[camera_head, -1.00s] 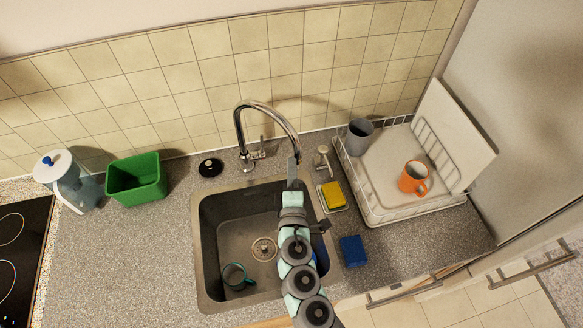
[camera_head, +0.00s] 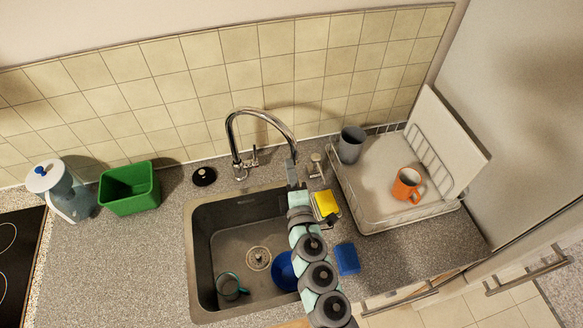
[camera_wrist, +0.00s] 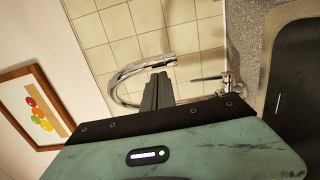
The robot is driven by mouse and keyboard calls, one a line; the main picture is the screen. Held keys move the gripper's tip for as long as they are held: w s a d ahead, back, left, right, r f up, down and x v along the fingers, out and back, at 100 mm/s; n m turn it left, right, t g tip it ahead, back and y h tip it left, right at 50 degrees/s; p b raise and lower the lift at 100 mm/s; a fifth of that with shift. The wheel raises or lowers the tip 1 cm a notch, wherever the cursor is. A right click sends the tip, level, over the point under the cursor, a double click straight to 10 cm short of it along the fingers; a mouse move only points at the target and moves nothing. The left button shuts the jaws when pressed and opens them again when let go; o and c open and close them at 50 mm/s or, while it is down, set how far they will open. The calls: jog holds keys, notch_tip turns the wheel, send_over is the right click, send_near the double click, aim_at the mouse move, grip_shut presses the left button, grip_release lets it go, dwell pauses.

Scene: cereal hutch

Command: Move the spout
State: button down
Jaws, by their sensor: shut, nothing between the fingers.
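The chrome spout (camera_head: 262,113) arches up from its base behind the sink and its free end hangs over the sink's back right part. In the wrist view the spout (camera_wrist: 139,68) curves behind my fingers, with its end just above their tips. My gripper (camera_head: 292,164) is shut and empty, close to the spout's free end; I cannot tell whether they touch. In the wrist view my gripper (camera_wrist: 157,78) shows as two dark fingers pressed together. The tap handle (camera_head: 254,156) stands beside the base.
The sink (camera_head: 198,265) holds a teal mug (camera_head: 230,287) and a blue bowl (camera_head: 284,270), partly hidden by my arm. A yellow sponge (camera_head: 326,203), a blue sponge (camera_head: 347,259) and a dish rack (camera_head: 372,222) lie right. A green bin (camera_head: 130,190) stands left.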

jog(key=s+b, duration=0.1)
jog(key=s, duration=1.1)
jog(key=shift+s+d+b, duration=0.3)
jog(key=shift+f, duration=0.1)
